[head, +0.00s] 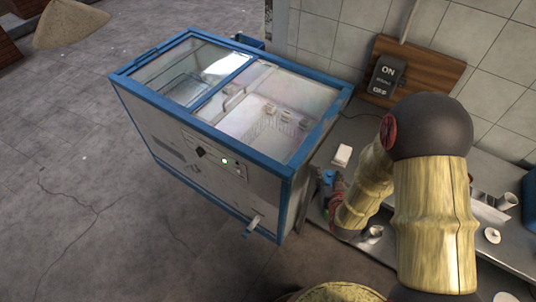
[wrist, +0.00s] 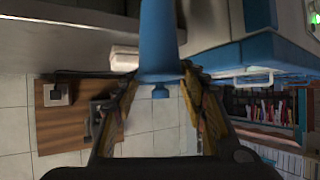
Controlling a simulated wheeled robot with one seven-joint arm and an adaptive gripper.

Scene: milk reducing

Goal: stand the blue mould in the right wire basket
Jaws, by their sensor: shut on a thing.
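The blue mould (wrist: 158,35) is a tapered blue piece with a small knob at its lower end in the wrist view. My gripper (wrist: 160,80) is shut on it, one finger on each side. In the head view the mould (head: 327,179) shows only as a small blue bit beside the freezer's right end, with my gripper (head: 334,190) mostly hidden by my arm. The right wire basket (head: 275,125) is inside the right half of the chest freezer, seen hazily, with several small pale things around it. The mould is outside the freezer.
The chest freezer (head: 285,172) has a blue rim and glass top panes. A metal counter (head: 395,225) runs along its right, with a white block (head: 342,155) and a white cup (head: 507,201). A switch box (head: 385,75) is on a wooden board on the wall.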

